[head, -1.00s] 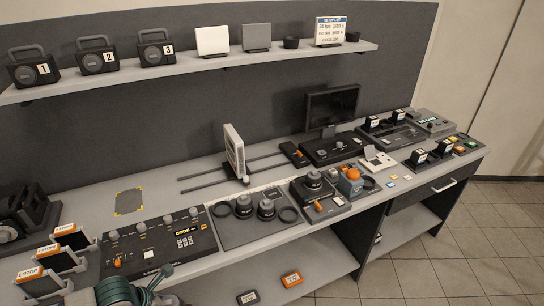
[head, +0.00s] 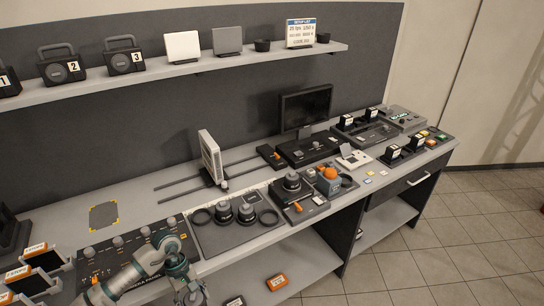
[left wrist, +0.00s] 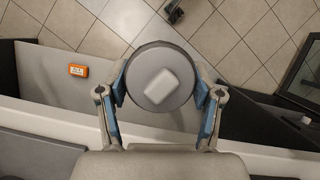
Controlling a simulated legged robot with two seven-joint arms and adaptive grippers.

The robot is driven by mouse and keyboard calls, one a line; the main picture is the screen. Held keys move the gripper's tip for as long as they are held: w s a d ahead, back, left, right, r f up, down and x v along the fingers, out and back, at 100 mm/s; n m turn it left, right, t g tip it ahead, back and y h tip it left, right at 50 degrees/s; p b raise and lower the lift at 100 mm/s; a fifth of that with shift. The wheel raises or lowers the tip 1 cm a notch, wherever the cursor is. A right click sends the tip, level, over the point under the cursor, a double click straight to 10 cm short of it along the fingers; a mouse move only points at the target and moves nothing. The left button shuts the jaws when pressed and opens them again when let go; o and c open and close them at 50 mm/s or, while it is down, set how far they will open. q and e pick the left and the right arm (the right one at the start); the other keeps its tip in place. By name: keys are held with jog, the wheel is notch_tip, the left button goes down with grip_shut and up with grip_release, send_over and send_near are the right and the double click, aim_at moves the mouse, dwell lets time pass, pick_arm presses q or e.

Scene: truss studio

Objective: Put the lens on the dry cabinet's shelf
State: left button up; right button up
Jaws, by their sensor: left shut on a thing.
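My left gripper (head: 190,293) reaches in at the bottom of the head view, in front of the bench. In the left wrist view, my left gripper (left wrist: 160,85) has its blue-lined fingers shut on a round grey lens-like piece (left wrist: 142,97) with a white rounded patch on its face. Floor and a lower shelf show beyond it. I cannot make the piece out in the head view. No dry cabinet can be clearly identified in these views. My right gripper is not in view.
The bench holds a control panel (head: 98,262), a dark tray (head: 225,240) with two black round pieces, and a monitor (head: 305,107). The lower shelf (head: 300,252) holds an orange box (head: 277,282). Tiled floor (head: 440,240) is clear at the right.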

pick_arm(q)
jog(key=w+d+r+m+g+y, duration=0.1)
jog(key=w+d+r+m+y, duration=0.1)
jog(key=m, duration=0.6)
jog(key=d+r+y, duration=0.1)
jog(key=d, duration=0.1)
jog(key=shift+w+d+m, duration=0.2)
jog(key=shift+d+m, duration=0.1)
jog(key=shift+d, duration=0.1)
